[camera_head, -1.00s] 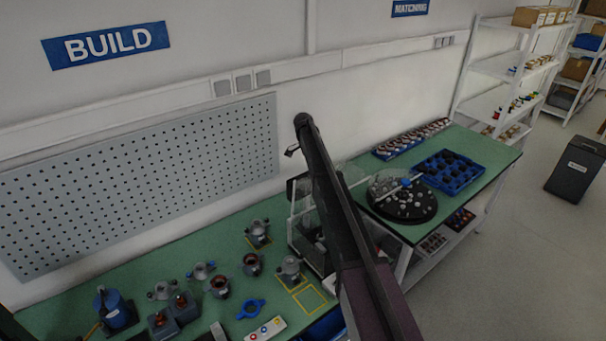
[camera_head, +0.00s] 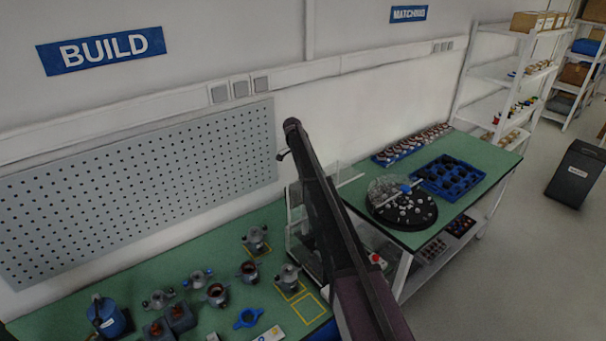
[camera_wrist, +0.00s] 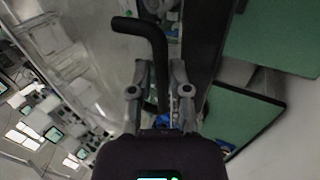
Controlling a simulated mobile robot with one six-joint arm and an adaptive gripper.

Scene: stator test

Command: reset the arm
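My arm (camera_head: 335,225) rises from the lower right of the head view and slants up to the left, in front of the workbench. My gripper (camera_wrist: 160,68) shows in the wrist view with two grey fingers a short distance apart. A black bent rod (camera_wrist: 142,28) runs down between the fingers, its bent end pointing left. I cannot tell whether the fingers touch it. In the head view the gripper is hidden behind the arm. A small dark hook (camera_head: 282,155) sticks out left of the arm's upper end.
The green bench (camera_head: 205,258) holds several stator parts (camera_head: 216,294), a blue ring (camera_head: 248,317) and a blue device (camera_head: 106,315). A clear-walled station (camera_head: 296,235) stands behind my arm. A second table (camera_head: 480,160) carries a black round plate (camera_head: 420,221) and a blue tray (camera_head: 463,166).

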